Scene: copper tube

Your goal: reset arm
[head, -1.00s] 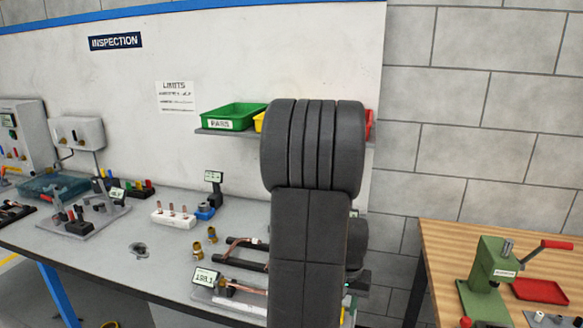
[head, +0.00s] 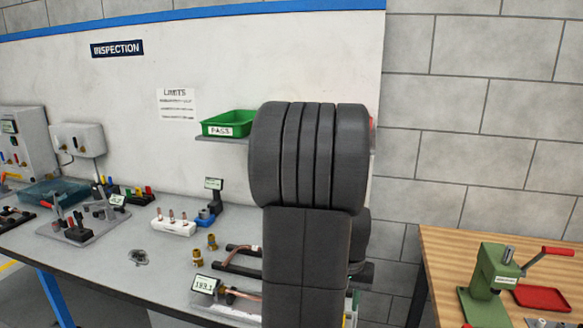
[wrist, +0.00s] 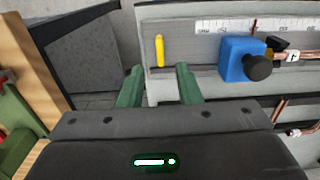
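My own dark arm stands upright in the middle of the head view and hides part of the bench and shelf. My gripper (wrist: 158,75) shows in the wrist view as two green fingers, spread apart with nothing between them. Beyond them is a pale grey fixture (wrist: 210,50) with a ruler strip, a yellow pin (wrist: 159,50) and a blue block (wrist: 242,60) with a black knob. A copper tube (head: 247,250) lies across black supports on the bench; copper tubing (wrist: 280,110) also shows at the right of the wrist view.
The grey inspection bench (head: 100,265) holds a white block (head: 173,228), brass fittings and a small display (head: 205,284). A green bin (head: 229,123) sits on the shelf. A wooden table (head: 450,250) at right carries a green press (head: 492,272) and a red tray (head: 541,298).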

